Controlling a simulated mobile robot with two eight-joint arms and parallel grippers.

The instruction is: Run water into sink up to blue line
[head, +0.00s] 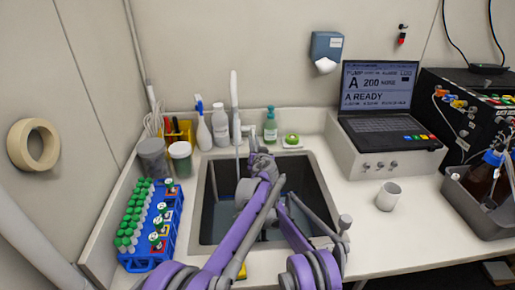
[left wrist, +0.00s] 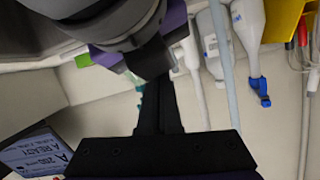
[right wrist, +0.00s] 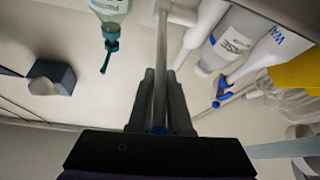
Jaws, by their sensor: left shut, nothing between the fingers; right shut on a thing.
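The grey sink (head: 208,194) is set in the counter, with my purple arms across it. A bluish area (head: 228,222) shows low inside; I cannot tell water from marking there, nor make out the blue line. The tall pale tap (head: 234,95) rises behind the sink, and a thin pale strand hangs below it. My right gripper (right wrist: 160,85) is shut on a slim grey tap part (right wrist: 162,50), with a blue spot by the finger bases. My left gripper (left wrist: 158,85) is shut and empty. In the head view the arms overlap near the tap base, hiding the fingertips.
Bottles (head: 220,125) and a green soap bottle (head: 270,126) stand behind the sink. A blue rack (head: 167,245) of green-capped tubes is at left. Counter near the cup is clear.

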